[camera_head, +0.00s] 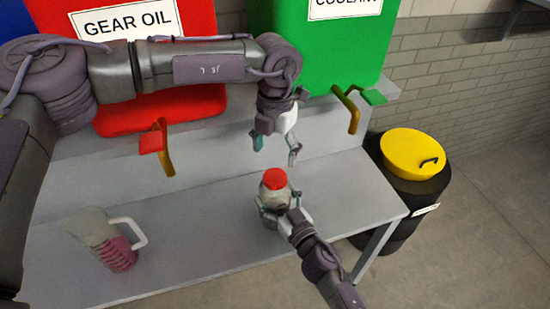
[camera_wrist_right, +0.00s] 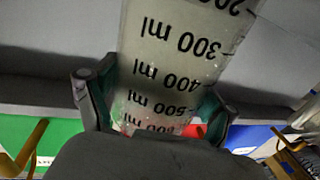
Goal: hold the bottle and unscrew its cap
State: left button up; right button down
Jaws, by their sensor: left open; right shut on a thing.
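The bottle (camera_head: 272,196) stands roughly upright above the bench and has a red cap (camera_head: 275,179) on top. In the right wrist view, the translucent bottle (camera_wrist_right: 175,60) with black ml marks sits between my right gripper's fingers. My right gripper (camera_head: 270,207) is shut on the bottle below its cap; its fingers are partly hidden in the head view. My left gripper (camera_head: 276,150) is open and empty, pointing down just above the cap, apart from it. From the head view I cannot tell whether the bottle's base touches the bench.
A jug (camera_head: 92,228) with pink liquid stands on the grey bench (camera_head: 190,240) at left. Behind are a red gear oil tank (camera_head: 190,18) and a green coolant tank (camera_head: 325,50) with taps. A black barrel with yellow lid (camera_head: 410,150) stands right.

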aim_at(275, 177)
pick_arm(q)
jog(key=m, duration=0.4)
jog(key=shift+m, duration=0.4)
jog(key=m, duration=0.4)
jog(key=shift+m, duration=0.3)
jog(key=m, duration=0.4)
jog(key=shift+m, duration=0.4)
jog(key=m, duration=1.3)
jog(key=shift+m, duration=0.3)
jog(key=m, duration=0.6)
jog(key=shift+f+m, duration=0.2)
jog(key=shift+m, duration=0.4)
notch_tip(275, 177, down, 8)
jog(key=shift+r, duration=0.15)
